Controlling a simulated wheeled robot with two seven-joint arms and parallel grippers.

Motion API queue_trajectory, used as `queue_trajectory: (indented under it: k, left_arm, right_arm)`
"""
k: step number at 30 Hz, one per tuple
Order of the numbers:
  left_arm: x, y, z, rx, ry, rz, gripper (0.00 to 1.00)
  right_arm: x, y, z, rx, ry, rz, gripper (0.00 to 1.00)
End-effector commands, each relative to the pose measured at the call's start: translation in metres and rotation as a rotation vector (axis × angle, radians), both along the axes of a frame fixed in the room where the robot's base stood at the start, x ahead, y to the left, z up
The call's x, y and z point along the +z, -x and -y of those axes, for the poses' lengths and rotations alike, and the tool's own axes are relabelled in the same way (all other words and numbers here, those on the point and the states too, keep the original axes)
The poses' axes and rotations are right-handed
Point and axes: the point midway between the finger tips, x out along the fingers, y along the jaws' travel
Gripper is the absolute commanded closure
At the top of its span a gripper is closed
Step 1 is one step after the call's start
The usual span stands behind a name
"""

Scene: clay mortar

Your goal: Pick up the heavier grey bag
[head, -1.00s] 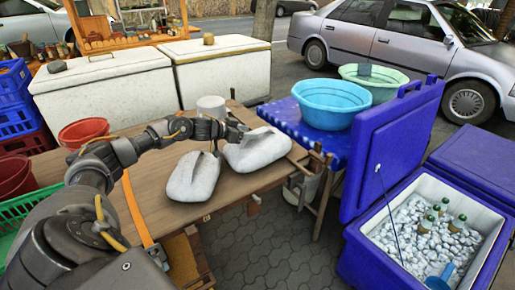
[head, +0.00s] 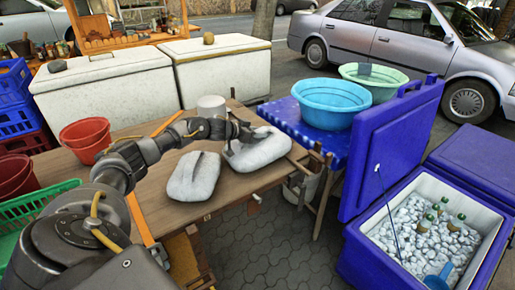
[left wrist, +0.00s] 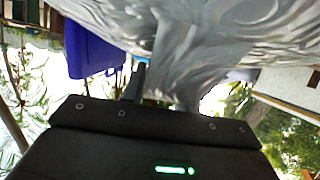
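Two pale grey bags lie on the wooden table (head: 140,192) in the head view. The left bag (head: 190,182) lies flat and apart from my gripper. The right bag (head: 262,152) lies near the table's right end. My left gripper (head: 246,142) is at the top of the right bag, its fingers spread around the bag's upper part. In the left wrist view, folded grey cloth of the bag (left wrist: 215,38) fills the top and narrows towards the gripper, with a dark finger (left wrist: 136,82) beside it. Contact is unclear. My right gripper is not in view.
A pale round container (head: 212,104) stands behind the bags. Red buckets (head: 86,135) and a green basket (head: 40,205) are at the left. A blue table with a light blue basin (head: 331,105) and an open blue cooler (head: 350,250) stand to the right.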

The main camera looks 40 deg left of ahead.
Motion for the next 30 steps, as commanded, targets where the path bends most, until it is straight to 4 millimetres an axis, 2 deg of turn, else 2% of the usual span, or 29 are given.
queue_trajectory:
  k: [1, 6, 30]
  left_arm:
    - [0.0000, 0.0002, -0.0002, 0.000, 0.000, 0.000, 0.77]
    - [0.0001, 0.0003, -0.0003, 0.000, 0.000, 0.000, 1.00]
    - [0.0002, 0.0005, -0.0009, 0.001, 0.000, 0.000, 1.00]
  right_arm:
    - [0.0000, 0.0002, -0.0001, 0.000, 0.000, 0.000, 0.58]
    - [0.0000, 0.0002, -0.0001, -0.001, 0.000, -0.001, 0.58]
    - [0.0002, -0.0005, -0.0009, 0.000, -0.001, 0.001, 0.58]
